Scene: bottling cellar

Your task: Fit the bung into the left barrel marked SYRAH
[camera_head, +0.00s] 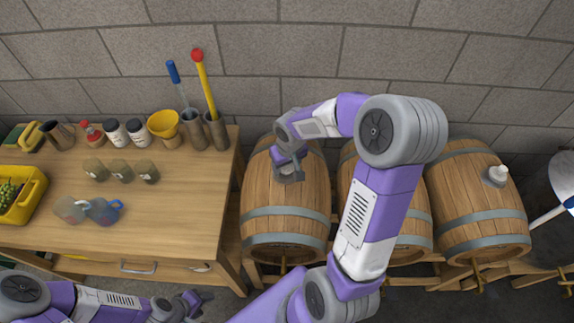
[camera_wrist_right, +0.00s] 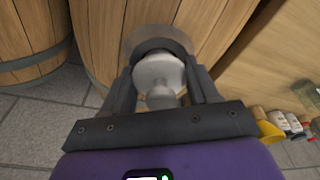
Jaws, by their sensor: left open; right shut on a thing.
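The left barrel (camera_head: 285,215) stands just right of the wooden table; no SYRAH lettering is readable. My right gripper (camera_head: 290,175) is over the top of this barrel. In the right wrist view my right gripper (camera_wrist_right: 162,85) is shut on the pale bung (camera_wrist_right: 160,75), which has a wide round body and a narrower knob. The bung is at a grey round collar (camera_wrist_right: 145,35) on the barrel's staves; I cannot tell how deep it sits. The head view hides the bung behind my gripper. My left gripper (camera_head: 194,303) is open and empty, low by the table's front edge.
A middle barrel (camera_head: 415,225) is partly behind my right arm. A right barrel (camera_head: 475,205) has a white bung (camera_head: 497,173) in its grey collar. The table (camera_head: 190,215) holds a yellow crate (camera_head: 32,200), jars, jugs and a yellow funnel (camera_head: 163,124).

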